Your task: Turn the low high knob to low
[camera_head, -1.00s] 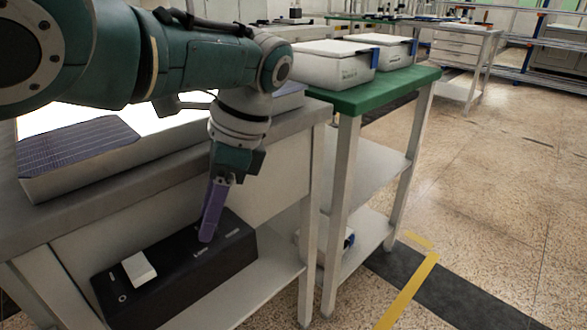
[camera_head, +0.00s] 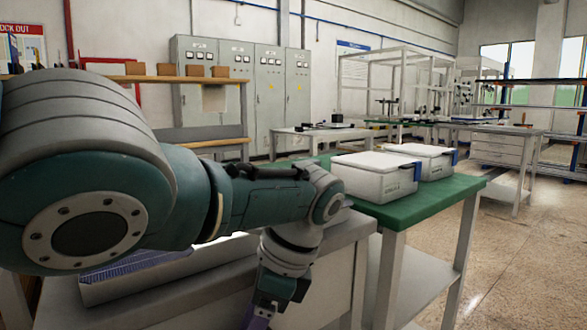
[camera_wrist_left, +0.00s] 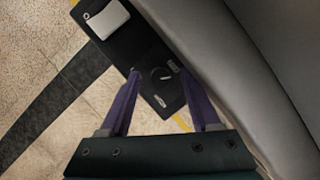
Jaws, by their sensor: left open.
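In the left wrist view, a black control box (camera_wrist_left: 122,45) carries a small dark round knob (camera_wrist_left: 160,74) with a pale label on either side of it. My left gripper (camera_wrist_left: 159,77) is open, its two purple fingers pointing at the box with the knob showing between the tips. Whether a finger touches the knob or box cannot be told. In the head view, only the upper part of my left gripper (camera_head: 260,315) shows at the bottom edge, and the control box is out of frame. My right gripper is not in view.
A white rocker switch (camera_wrist_left: 107,19) sits on the same box. A grey bench (camera_head: 335,265) stands in front of me. A green-topped table (camera_head: 420,205) to its right bears two white lidded boxes. The floor at right is open.

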